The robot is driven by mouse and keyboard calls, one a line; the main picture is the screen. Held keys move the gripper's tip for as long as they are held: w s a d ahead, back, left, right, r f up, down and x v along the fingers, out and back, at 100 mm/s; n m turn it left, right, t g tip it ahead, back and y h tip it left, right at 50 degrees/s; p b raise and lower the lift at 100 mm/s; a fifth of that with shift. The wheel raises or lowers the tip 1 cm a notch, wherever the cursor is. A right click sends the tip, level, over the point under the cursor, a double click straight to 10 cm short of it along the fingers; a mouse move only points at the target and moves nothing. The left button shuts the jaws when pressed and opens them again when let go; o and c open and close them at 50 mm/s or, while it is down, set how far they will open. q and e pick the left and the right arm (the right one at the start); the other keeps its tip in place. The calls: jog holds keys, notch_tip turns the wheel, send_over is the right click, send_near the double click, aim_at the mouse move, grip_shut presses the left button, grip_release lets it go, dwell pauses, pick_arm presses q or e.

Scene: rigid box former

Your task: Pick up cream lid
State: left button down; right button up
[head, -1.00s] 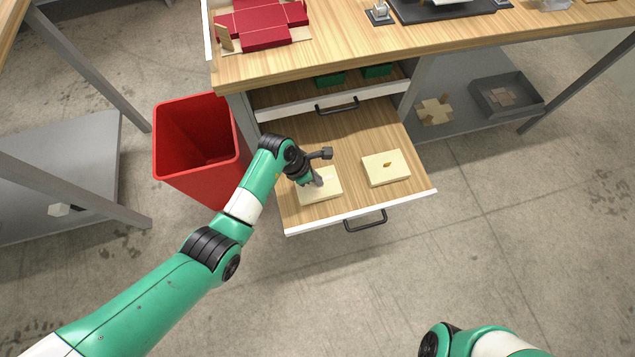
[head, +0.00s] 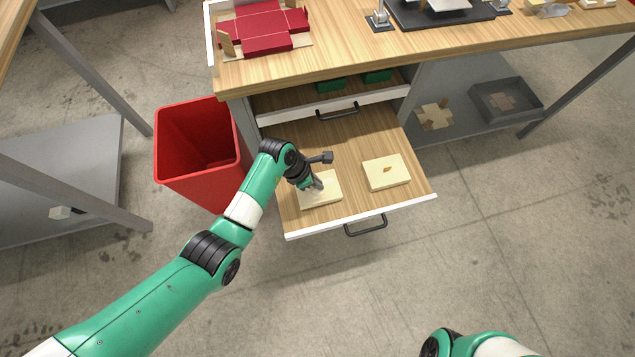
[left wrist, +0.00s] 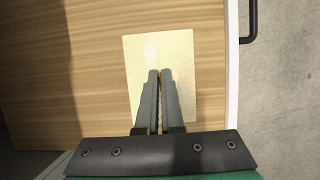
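A flat, square cream lid (head: 327,198) lies in the left part of the open drawer. My left gripper (head: 318,184) is over its middle, pointing down. In the left wrist view the cream lid (left wrist: 180,60) is under the fingertips (left wrist: 160,74). The fingers are close together, with a thin brownish strip between them that looks like a small tab on the lid. The lid looks flat on the drawer floor. A second cream lid (head: 374,182) with a small brown tab lies to the right. My right gripper is out of view.
The open wooden drawer (head: 352,140) has a white front edge and a black handle (head: 365,225). A red bin (head: 190,150) stands left of it. Above is a workbench (head: 340,50) with a red box blank (head: 265,28). An upper drawer (head: 335,105) holds green items.

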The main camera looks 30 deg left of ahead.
aim_at(316, 194)
pick_arm(q)
jog(key=s+d+r+p, duration=0.4)
jog(key=s+r+p, duration=0.1)
jog(key=s+r, duration=0.7)
jog(key=shift+s+d+r+p, duration=0.2)
jog(key=shift+s+r+p, duration=0.15)
jog(key=shift+s, duration=0.25)
